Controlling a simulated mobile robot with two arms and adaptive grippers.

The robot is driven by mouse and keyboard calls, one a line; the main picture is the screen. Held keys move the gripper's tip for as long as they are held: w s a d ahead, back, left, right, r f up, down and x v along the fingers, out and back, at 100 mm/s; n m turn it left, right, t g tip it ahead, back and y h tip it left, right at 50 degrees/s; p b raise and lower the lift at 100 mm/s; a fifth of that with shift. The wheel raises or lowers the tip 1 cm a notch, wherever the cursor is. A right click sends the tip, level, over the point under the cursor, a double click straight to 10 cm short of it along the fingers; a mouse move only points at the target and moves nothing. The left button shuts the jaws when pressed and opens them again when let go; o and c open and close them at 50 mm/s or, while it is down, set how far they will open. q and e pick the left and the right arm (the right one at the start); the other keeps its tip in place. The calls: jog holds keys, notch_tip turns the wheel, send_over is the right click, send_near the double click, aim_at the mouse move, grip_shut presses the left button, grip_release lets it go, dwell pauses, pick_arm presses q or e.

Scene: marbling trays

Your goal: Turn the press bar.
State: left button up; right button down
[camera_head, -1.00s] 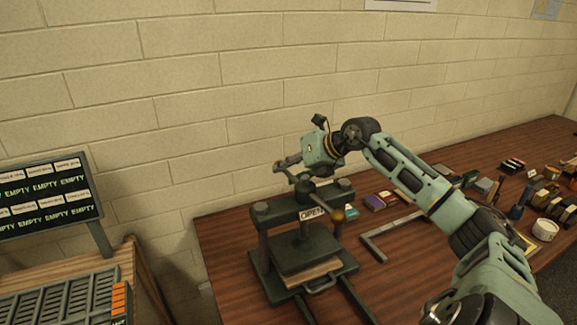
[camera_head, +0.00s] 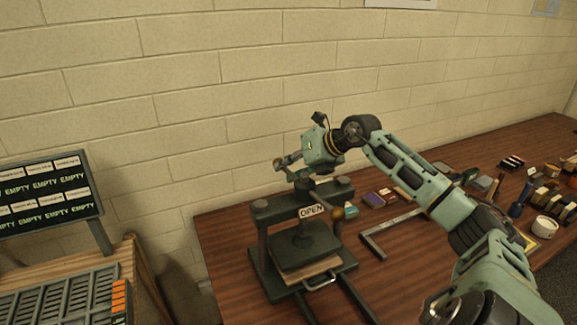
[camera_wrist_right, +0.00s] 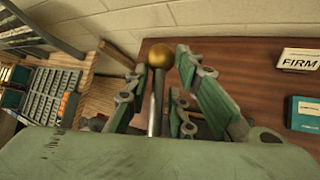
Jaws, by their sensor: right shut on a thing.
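The dark press (camera_head: 262,215) stands on the brown table with an "OPEN" label (camera_head: 312,212) on its top beam. Its bar has a brass knob (camera_head: 338,213) at the front end and another at the back left. My right gripper (camera_head: 285,166) is at the back-left end of the bar, above the press. In the right wrist view, the press bar (camera_wrist_right: 156,105) runs between the fingers of my right gripper (camera_wrist_right: 159,78), and its brass knob (camera_wrist_right: 159,56) sits at the fingertips. The gripper is shut on the bar. My left gripper is not in view.
A white jar (camera_head: 544,228) and several blocks stand farther right. At left are a slotted rack (camera_head: 60,296) and an "EMPTY" display board (camera_head: 45,190). The wall is close behind.

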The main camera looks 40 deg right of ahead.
jog(key=shift+a, duration=0.1)
jog(key=shift+s+a+n+g+y+p, duration=0.15)
jog(key=shift+a+n+g+y, duration=0.4)
jog(key=shift+a+n+y, duration=0.45)
jog(key=shift+w+a+n+g+y+p, duration=0.1)
jog(key=shift+a+n+g+y, duration=0.55)
jog(key=shift+n, duration=0.7)
jog(key=shift+s+a+n+g+y+p, duration=0.15)
jog(key=shift+a+n+g+y, duration=0.25)
jog(key=shift+a+n+y, duration=0.65)
jog(key=shift+w+d, duration=0.1)
jog(key=c, duration=1.8)
grip_release()
jog(key=shift+o, duration=0.2)
jog(key=v, duration=1.2)
